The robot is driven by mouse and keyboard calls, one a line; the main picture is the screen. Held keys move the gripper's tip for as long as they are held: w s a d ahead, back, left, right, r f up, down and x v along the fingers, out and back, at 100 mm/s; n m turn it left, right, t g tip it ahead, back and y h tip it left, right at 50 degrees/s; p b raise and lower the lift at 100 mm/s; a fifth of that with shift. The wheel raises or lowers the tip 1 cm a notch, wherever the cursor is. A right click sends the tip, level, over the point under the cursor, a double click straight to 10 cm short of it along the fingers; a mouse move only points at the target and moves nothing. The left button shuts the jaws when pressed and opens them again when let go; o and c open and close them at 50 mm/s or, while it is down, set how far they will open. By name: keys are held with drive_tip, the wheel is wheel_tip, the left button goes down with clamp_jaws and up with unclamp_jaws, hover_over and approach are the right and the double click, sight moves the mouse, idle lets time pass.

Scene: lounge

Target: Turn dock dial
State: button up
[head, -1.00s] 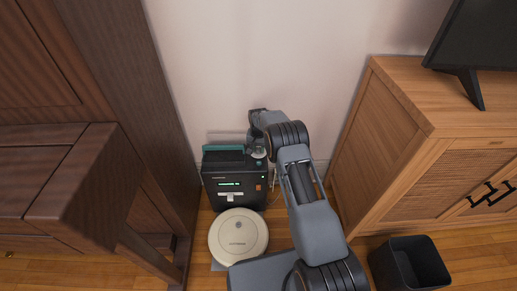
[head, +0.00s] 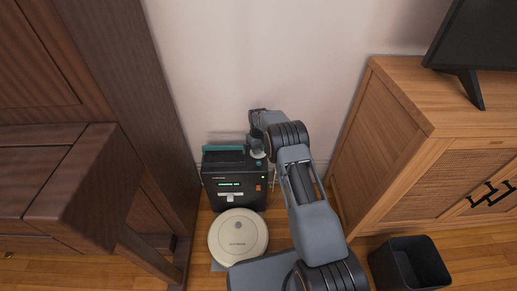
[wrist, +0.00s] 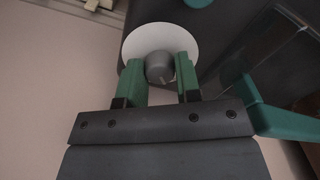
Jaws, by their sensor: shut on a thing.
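The black dock (head: 233,182) stands on the floor against the wall, with a green lit display and a small orange mark on its front. In the wrist view its dial is a grey knob (wrist: 160,68) on a round white plate (wrist: 133,43). My gripper (wrist: 159,78) has its two green fingers on either side of the knob, shut on it. In the head view the gripper end is at the dock's top right and my arm hides most of the dial. A teal strip (head: 223,148) runs along the dock's back top edge.
A round cream robot vacuum (head: 238,236) sits in front of the dock. Dark wooden furniture (head: 75,190) stands close on the left, a wooden cabinet (head: 370,145) on the right. A black bin (head: 408,263) stands on the floor at the lower right.

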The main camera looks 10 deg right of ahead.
idle(0.5)
drive_tip(key=o, duration=0.9)
wheel_tip(320, 180, up, 14)
drive_tip(key=p, duration=0.4)
drive_tip(key=shift+f, duration=0.1)
